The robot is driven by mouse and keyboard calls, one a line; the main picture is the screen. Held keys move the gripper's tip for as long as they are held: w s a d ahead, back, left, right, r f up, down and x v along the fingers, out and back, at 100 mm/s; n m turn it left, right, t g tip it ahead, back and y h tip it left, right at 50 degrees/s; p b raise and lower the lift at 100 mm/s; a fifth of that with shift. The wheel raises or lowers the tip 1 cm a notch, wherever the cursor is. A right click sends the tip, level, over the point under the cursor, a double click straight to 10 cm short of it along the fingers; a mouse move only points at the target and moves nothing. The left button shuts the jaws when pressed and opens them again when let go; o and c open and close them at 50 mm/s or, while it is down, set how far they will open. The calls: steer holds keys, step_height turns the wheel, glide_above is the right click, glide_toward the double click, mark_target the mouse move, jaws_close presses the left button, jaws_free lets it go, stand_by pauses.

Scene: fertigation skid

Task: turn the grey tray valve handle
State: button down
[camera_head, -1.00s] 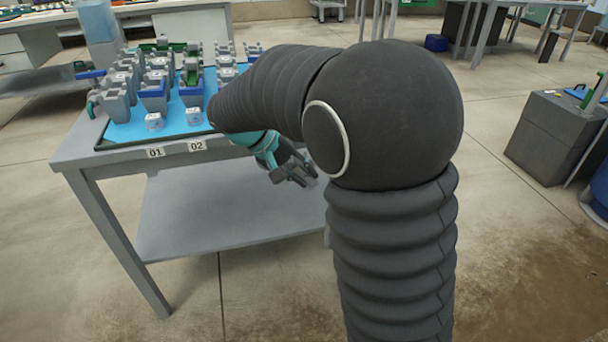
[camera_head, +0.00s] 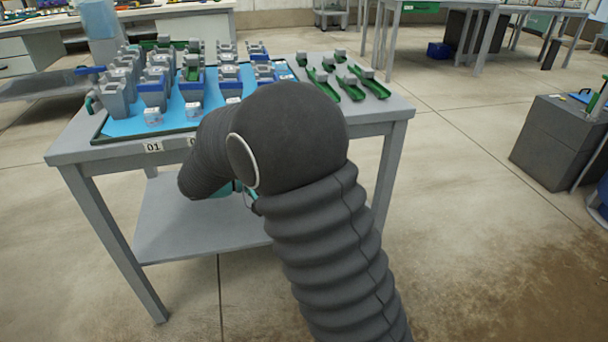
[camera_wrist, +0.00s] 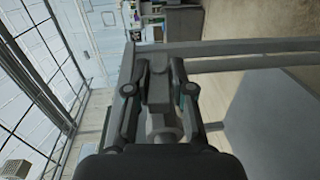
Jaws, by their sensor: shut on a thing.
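In the wrist view my gripper (camera_wrist: 159,72) has its two dark fingers closed on either side of a grey block-like piece, which I take to be the grey tray valve handle (camera_wrist: 158,90). The valve body behind it cannot be made out. In the head view my arm hides the gripper and the handle. Only a bit of my teal wrist shows below the front edge of the table. The blue-floored tray (camera_head: 122,128) lies on the grey table (camera_head: 75,150) above, and its near right part is hidden by my arm.
Green troughs (camera_head: 351,91) lie on the right of the tabletop. A lower shelf (camera_head: 165,240) runs under the table. Open floor lies to the right, before a grey cabinet (camera_head: 550,140).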

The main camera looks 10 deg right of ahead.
steer(key=shift+h, duration=0.4)
steer(key=c, duration=1.1)
jaws_free()
steer(key=a, duration=0.7)
steer(key=shift+a+r, duration=0.1)
steer(key=shift+a, duration=0.15)
